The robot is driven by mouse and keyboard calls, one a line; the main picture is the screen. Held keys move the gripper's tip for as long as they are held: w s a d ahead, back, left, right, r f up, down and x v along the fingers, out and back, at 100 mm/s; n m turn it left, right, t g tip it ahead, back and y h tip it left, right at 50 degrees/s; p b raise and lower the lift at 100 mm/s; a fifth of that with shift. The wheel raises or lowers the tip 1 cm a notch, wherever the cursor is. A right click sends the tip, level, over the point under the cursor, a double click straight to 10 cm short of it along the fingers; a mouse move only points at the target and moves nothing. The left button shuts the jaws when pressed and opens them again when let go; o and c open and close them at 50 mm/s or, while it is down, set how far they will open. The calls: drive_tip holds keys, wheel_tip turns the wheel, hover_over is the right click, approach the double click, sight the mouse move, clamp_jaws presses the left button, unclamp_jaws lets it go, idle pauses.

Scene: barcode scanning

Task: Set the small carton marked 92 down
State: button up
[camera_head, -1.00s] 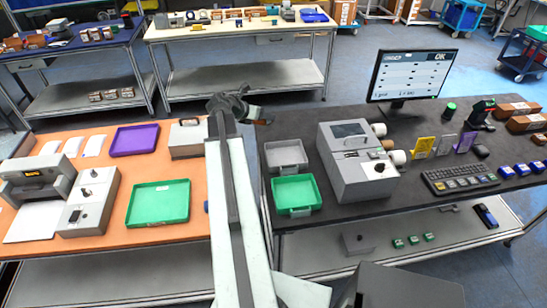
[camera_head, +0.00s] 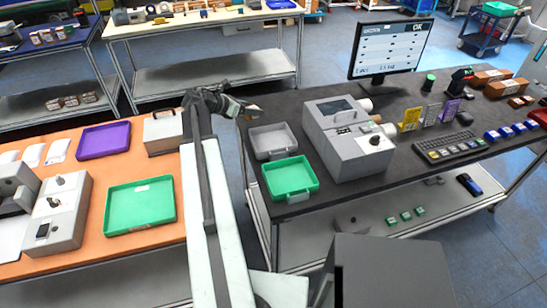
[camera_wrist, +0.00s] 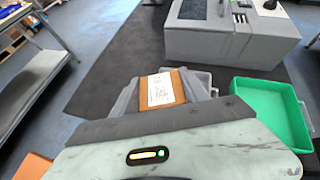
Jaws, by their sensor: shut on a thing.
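The small carton (camera_wrist: 163,90) is brown with a white label on its upper face. The print on the label is too small to read. My gripper (camera_wrist: 161,94) is shut on it, with a grey finger on each side. In the head view, my gripper (camera_head: 238,106) holds the carton (camera_head: 253,108) near the far left corner of the dark work table (camera_head: 330,200). The carton's underside is hidden, so its height above the surface cannot be told.
A grey tray (camera_head: 272,141) and a green tray (camera_head: 290,178) stand along the table's left side. A grey boxy machine (camera_head: 347,138) stands right of them. An orange-topped table (camera_head: 150,247) lies to the left, across a floor gap. A monitor (camera_head: 390,48) stands behind.

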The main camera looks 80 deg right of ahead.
sight(271, 144)
drive_tip(key=s+f+m+g+y+b, duration=0.2)
drive_tip(key=s+f+m+g+b, duration=0.1)
drive_tip(key=s+f+m+b, duration=0.3)
drive_tip(key=shift+n, duration=0.6)
drive_tip(key=f+b, duration=0.9)
drive_tip(key=shift+s+d, duration=0.25)
drive_tip(key=shift+s, duration=0.1)
drive_tip(key=shift+r+p, duration=0.2)
drive_tip(key=shift+p, duration=0.1)
drive_tip(key=shift+f, duration=0.2)
drive_tip(key=o, duration=1.5)
drive_tip(key=shift+r, duration=0.15)
